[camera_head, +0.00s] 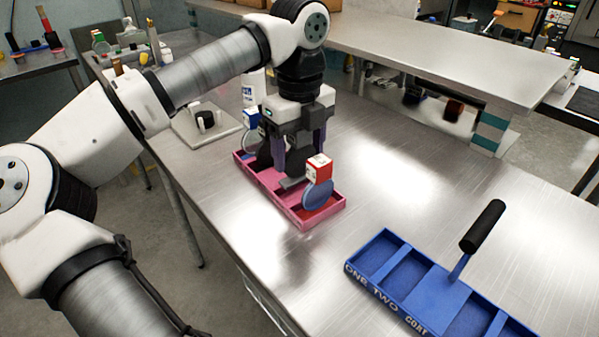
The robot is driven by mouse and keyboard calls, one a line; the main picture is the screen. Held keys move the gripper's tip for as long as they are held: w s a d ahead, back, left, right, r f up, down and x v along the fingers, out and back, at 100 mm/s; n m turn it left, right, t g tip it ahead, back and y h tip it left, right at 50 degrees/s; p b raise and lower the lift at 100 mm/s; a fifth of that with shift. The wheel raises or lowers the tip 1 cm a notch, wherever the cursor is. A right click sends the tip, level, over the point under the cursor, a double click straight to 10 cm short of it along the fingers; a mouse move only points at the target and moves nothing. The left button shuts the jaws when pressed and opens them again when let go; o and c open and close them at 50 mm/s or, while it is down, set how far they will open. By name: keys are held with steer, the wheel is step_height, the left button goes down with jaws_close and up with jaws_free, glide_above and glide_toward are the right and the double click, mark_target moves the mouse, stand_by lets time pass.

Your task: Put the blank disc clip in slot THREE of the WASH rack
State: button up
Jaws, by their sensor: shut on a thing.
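My gripper (294,176) points down, low over a pink divided tray (332,211) on the steel table. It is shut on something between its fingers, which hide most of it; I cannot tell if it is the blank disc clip. A clip with a red and white block (319,169) and a blue disc (317,194) stands in the tray's near right end, close beside my gripper. A clip with a blue block (251,119) stands at the far left end, partly covered. I see no WASH lettering. A blue rack (381,305) at front right reads ONE, TWO, COAT.
The blue rack has a tall black handle (483,226) that sticks up. A white bottle (254,87) and a pale plate with a black knob (206,120) stand behind the tray. The table is clear between the tray and the blue rack, and to the right.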

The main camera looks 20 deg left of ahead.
mark_target(299, 175)
steer(key=shift+f+b, duration=1)
steer(key=shift+f, duration=0.9)
steer(key=shift+f, duration=0.1)
steer(key=o, duration=1)
step_height(299, 175, up, 12)
steer(key=shift+r, duration=0.15)
